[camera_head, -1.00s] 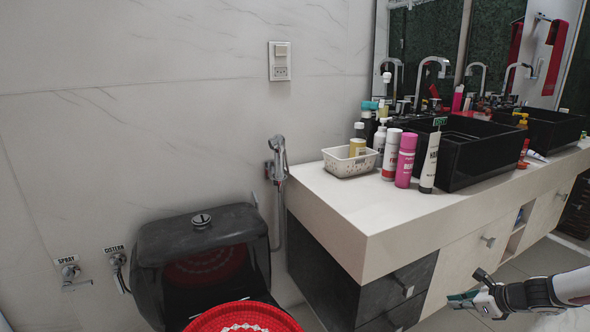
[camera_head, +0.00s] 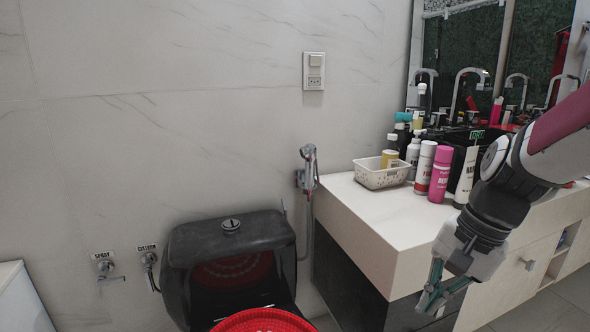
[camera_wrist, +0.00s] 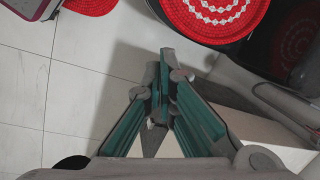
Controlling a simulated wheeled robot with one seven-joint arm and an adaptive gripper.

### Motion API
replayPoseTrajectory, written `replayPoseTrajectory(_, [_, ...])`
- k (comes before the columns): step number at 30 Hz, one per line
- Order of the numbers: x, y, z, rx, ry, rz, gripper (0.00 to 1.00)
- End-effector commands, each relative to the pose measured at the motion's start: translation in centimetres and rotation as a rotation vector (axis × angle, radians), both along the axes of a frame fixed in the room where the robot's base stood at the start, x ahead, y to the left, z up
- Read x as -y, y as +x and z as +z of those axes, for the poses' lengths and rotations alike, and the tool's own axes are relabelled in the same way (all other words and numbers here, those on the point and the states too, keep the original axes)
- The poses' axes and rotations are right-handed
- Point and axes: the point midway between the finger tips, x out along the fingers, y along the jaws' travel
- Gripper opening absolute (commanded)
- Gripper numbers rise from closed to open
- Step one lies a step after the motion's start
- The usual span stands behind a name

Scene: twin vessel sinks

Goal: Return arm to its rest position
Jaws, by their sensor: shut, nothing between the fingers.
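My gripper (camera_head: 428,306) is in the head view at the lower right, in front of the vanity's corner, pointing down. Its teal-and-grey fingers are together and hold nothing. In the wrist view the gripper (camera_wrist: 160,62) is seen from above, with its fingertips meeting over the pale tiled floor. My arm comes in from the right edge and hides part of the sinks and the drawer fronts.
The vanity counter (camera_head: 362,208) holds a white basket (camera_head: 380,174), several bottles and a black sink. A black toilet (camera_head: 185,270) with a red cover (camera_head: 262,322) stands left of it. A hand sprayer (camera_head: 308,168) hangs on the wall. Open floor (camera_wrist: 85,90) lies left of the gripper.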

Motion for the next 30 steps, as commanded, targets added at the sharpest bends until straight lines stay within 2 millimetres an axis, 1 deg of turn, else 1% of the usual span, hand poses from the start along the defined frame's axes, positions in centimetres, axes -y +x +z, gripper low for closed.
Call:
replayPoseTrajectory(1, [-1.0, -1.8, 1.0, 0.008, -0.031, 0.069, 0.0])
replayPoseTrajectory(5, [-2.7, -6.5, 2.9, 0.015, -0.097, 0.237, 0.0])
replayPoseTrajectory(6, [-3.1, -8.0, 3.3, 0.018, -0.115, 0.288, 0.0])
replayPoseTrajectory(8, [-3.5, -10.3, 3.8, 0.021, -0.142, 0.361, 0.0])
replayPoseTrajectory(9, [-3.7, -11.7, 4.1, 0.023, -0.159, 0.407, 0.0])
replayPoseTrajectory(12, [-4.0, -14.9, 4.5, 0.028, -0.193, 0.511, 0.0])
replayPoseTrajectory(15, [-3.9, -17.5, 4.6, 0.033, -0.218, 0.591, 0.0])
replayPoseTrajectory(21, [-3.5, -21.3, 4.3, 0.043, -0.252, 0.721, 0.0])
replayPoseTrajectory(25, [-3.1, -23.4, 4.1, 0.049, -0.271, 0.792, 0.0])
replayPoseTrajectory(27, [-3.1, -22.9, 5.6, 0.055, -0.273, 0.782, 0.0])
replayPoseTrajectory(30, [-3.1, -22.6, 7.0, 0.069, -0.279, 0.778, 0.0])
